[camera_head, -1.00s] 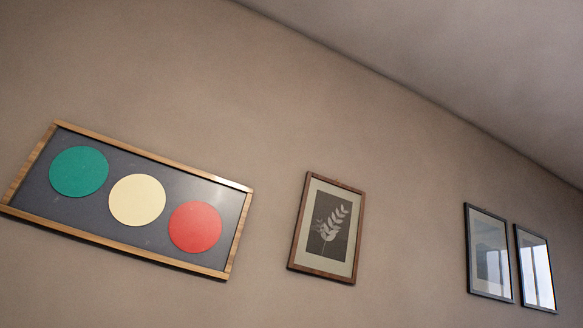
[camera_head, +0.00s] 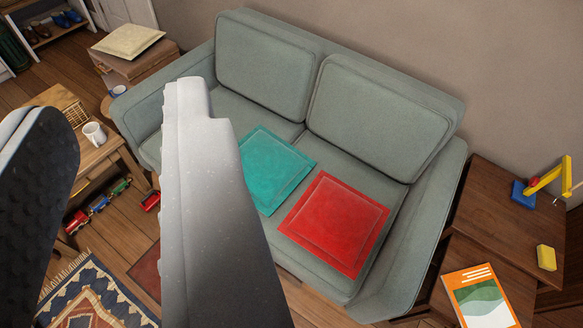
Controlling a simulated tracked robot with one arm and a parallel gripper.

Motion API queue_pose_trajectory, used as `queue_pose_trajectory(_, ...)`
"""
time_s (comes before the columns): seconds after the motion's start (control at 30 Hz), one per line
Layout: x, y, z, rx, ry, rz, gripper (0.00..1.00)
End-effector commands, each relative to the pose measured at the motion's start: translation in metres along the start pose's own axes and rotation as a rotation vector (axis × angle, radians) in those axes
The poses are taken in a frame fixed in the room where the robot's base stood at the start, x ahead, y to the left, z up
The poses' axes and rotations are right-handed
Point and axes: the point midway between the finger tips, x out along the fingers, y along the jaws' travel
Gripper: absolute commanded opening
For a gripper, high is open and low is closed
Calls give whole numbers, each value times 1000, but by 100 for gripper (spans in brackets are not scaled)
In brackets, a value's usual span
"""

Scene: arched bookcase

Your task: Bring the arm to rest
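My gripper (camera_head: 115,105) shows large at the left and lower middle of the view. One finger is dark with a bumpy pad at the left edge, and the other is a pale grey finger rising from the bottom. A wide gap lies between them, so the gripper is open, with nothing held between the fingers. It hangs in front of a grey-green sofa (camera_head: 262,62), and the grey finger hides part of the sofa seat. The rest of my arm is not in view.
A teal cushion (camera_head: 272,170) and a red cushion (camera_head: 335,222) lie on the sofa. A low table with a white mug (camera_head: 95,133) stands left. A wooden side table (camera_head: 497,215) stands right with a book (camera_head: 480,298) and a yellow block (camera_head: 546,257). Toy train cars (camera_head: 100,203) lie on the floor.

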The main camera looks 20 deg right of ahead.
Motion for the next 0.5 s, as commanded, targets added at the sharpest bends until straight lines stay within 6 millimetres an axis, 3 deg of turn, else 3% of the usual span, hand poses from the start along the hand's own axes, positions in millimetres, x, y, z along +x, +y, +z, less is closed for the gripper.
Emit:
queue_pose_trajectory(0.27, 0, 0, -2, 0, 0, -1, 27)
queue_pose_trajectory(0.5, -6, 0, -32, 0, 0, -1, 27)
